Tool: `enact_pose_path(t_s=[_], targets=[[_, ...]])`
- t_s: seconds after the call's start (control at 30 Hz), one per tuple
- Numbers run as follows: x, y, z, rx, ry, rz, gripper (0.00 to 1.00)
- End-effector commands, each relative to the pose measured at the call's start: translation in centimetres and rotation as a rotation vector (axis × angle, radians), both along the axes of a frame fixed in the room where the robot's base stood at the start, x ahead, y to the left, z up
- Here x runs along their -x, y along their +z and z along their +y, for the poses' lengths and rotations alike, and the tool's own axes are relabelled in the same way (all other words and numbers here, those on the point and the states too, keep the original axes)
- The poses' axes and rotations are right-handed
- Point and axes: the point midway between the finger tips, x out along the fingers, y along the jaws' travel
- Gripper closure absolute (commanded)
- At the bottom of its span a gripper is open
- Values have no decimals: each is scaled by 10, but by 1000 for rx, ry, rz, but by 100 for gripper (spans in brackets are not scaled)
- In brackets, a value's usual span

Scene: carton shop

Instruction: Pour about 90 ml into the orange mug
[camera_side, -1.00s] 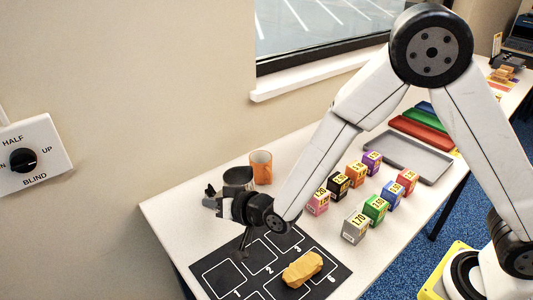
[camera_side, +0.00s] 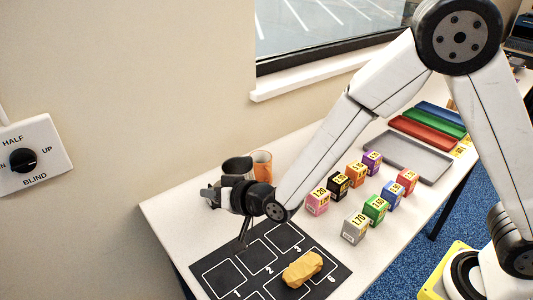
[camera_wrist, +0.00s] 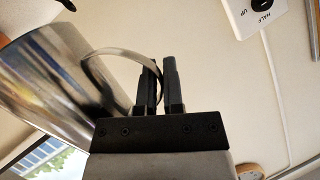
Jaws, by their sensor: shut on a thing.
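My gripper (camera_side: 212,194) is shut on the handle of a grey metal jug (camera_side: 237,167) at the far left end of the table. In the wrist view the two jaws (camera_wrist: 160,82) close on the thin curved handle, and the shiny jug body (camera_wrist: 65,85) fills the left side. The orange mug (camera_side: 263,161) stands on the table just right of the jug in the side view. The jug partly covers it there, and I cannot tell whether they touch. The inside of the mug and any liquid are hidden.
Several coloured numbered cubes (camera_side: 376,208) stand right of my arm. A grey tray (camera_side: 410,160) lies beyond them. The wall and window sill (camera_side: 310,80) border the table's back.

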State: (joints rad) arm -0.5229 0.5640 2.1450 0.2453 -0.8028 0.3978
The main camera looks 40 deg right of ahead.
Motion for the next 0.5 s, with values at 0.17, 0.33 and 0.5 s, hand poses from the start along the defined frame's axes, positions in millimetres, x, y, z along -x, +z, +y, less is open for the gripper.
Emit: enact_pose_path(t_s=[0.17, 0.33, 0.5], targets=[[0, 17, 0, -1, 0, -4, 100], [-9, 24, -1, -1, -18, -3, 100], [-28, 25, -3, -2, -57, -4, 100]])
